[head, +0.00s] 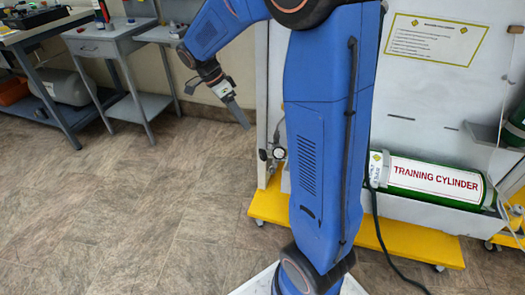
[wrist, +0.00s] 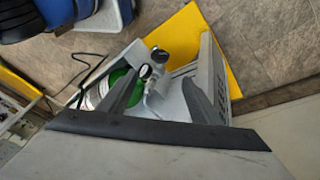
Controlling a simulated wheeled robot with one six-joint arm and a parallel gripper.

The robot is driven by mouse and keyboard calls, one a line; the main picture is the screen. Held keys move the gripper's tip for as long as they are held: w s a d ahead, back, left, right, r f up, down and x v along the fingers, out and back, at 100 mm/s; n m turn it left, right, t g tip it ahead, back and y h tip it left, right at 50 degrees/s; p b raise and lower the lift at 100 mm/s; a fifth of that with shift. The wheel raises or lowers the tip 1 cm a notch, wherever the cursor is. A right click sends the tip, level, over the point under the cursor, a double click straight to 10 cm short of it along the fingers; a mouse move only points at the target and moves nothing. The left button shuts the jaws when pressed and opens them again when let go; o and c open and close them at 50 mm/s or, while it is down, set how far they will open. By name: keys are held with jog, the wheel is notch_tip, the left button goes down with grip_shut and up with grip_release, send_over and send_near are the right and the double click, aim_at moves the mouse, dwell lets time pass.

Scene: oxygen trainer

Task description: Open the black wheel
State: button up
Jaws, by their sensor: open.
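A green cylinder (head: 437,180) labelled "TRAINING CYLINDER" lies on its side on a white cart. At its left, past my arm, is a valve fitting with a small black knob (head: 263,154) and a round gauge (head: 279,153). In the wrist view the silver fitting (wrist: 158,88) shows with small dark round parts (wrist: 160,55); which of them is the black wheel I cannot tell. My gripper (head: 240,117) is open and empty, above and left of the fitting. In the wrist view its two fingers (wrist: 168,68) stand apart on either side of the fitting. My arm hides part of the cylinder.
The cart has a yellow base (head: 405,241) and a white back panel with a notice (head: 436,39). A black hose (head: 383,240) runs down to the floor. Grey tables (head: 105,45) stand at the left. The floor (head: 150,210) between is clear.

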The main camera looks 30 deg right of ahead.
aim_at(261, 150)
jog(key=x, duration=1.6)
jog(key=shift+s+d+f, duration=0.1)
jog(key=shift+f, duration=0.2)
jog(key=c, duration=1)
